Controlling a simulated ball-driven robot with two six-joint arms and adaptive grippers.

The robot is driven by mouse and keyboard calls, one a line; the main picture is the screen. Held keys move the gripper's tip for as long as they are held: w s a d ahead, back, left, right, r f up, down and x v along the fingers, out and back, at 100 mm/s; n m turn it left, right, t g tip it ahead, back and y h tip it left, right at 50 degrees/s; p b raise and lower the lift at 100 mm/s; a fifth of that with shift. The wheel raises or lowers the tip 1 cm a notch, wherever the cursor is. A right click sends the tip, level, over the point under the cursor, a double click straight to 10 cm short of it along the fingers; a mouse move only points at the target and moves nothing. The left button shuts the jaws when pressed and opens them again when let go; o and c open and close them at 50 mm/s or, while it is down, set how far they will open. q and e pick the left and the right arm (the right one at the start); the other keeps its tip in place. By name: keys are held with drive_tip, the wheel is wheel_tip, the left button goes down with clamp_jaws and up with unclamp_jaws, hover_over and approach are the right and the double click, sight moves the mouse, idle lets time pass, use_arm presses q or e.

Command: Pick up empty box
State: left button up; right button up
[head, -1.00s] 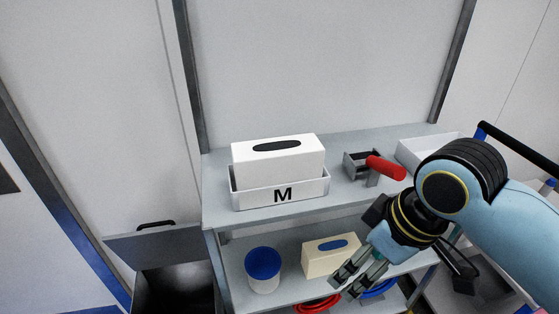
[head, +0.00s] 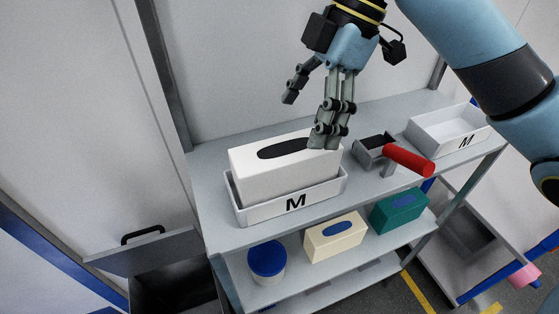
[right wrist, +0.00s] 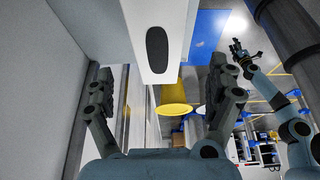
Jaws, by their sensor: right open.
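A white box (head: 285,160) with a dark oval slot in its top sits in a shallow white tray marked M (head: 265,212) on the top shelf. My right gripper (head: 308,120) is open, fingers pointing down, just above the box's right rear part. One finger pair overlaps the box's top edge in the head view; I cannot tell if it touches. In the right wrist view the box (right wrist: 180,25) lies ahead between the spread fingers. My left gripper (right wrist: 243,57) shows small at the right of that view; its jaws are unclear.
A grey holder with a red handle (head: 409,160) stands right of the tray. An empty white tray marked M (head: 425,133) is farther right. The lower shelf holds a blue-lidded tub (head: 267,262), a cream box (head: 334,238) and a green box (head: 398,210). A wall stands behind.

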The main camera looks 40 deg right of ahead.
sight(289, 148)
drive_tip(key=shift+x, duration=1.2)
drive_tip(key=shift+a+f, duration=0.2)
drive_tip(key=shift+f, duration=0.1)
drive_tip(key=p+x, duration=0.1)
drive_tip(key=x, duration=0.3)
drive_tip(key=shift+w+f, duration=0.2)
drive_tip(key=shift+w, duration=0.05)
drive_tip(key=shift+a+f, duration=0.1)
drive_tip(key=shift+f, duration=0.15)
drive_tip(key=c, duration=1)
use_arm(q)
drive_tip(key=shift+s+r, duration=0.6)
drive_tip(key=shift+r, duration=0.05)
use_arm(e)
drive_tip(key=shift+c, duration=0.7)
